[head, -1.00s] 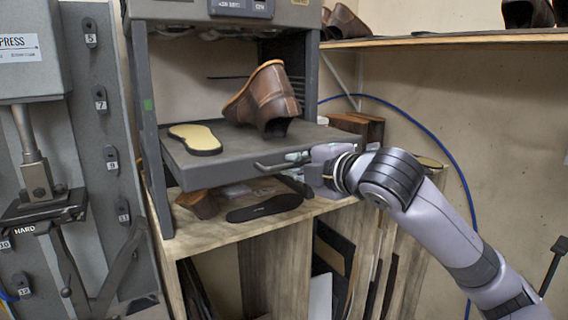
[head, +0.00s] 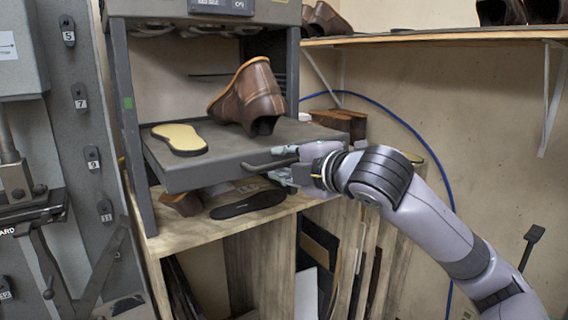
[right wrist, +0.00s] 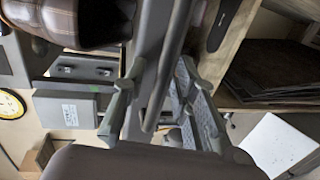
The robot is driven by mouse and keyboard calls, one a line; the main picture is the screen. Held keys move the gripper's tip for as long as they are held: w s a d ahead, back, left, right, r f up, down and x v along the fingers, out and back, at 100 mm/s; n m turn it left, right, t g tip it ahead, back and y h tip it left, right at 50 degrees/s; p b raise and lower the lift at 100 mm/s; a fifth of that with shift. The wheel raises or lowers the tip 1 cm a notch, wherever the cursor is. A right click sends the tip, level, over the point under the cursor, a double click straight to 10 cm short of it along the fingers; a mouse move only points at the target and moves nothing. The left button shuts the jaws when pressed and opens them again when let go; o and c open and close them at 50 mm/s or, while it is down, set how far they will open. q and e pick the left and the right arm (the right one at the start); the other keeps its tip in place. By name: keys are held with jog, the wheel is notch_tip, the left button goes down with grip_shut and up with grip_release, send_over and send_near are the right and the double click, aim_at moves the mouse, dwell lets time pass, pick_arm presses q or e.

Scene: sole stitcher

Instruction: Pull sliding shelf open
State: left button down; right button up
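The sliding shelf (head: 225,163) is a dark grey tray in the grey machine frame. A brown shoe (head: 254,97) and a yellow-topped sole (head: 180,138) rest on it. A dark bar handle (head: 262,166) is on its front edge. My right gripper (head: 283,163) is at the right end of this handle, with its fingers apart. In the right wrist view the handle bar (right wrist: 168,75) runs between the two spread fingers; I see no clear contact. My left gripper is in neither view.
Below the shelf, a black sole (head: 248,204) and a brown shoe part (head: 182,203) lie on the wooden bench (head: 190,234). Brown blocks (head: 340,123) stand right of the machine. A blue hose (head: 440,170) runs along the wall. Another grey machine stands at the left.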

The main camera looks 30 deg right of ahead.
jog(key=shift+s, duration=0.1)
jog(key=shift+s+r, duration=0.1)
jog(key=shift+s, duration=0.2)
jog(key=v, duration=0.6)
jog(key=shift+s, duration=0.3)
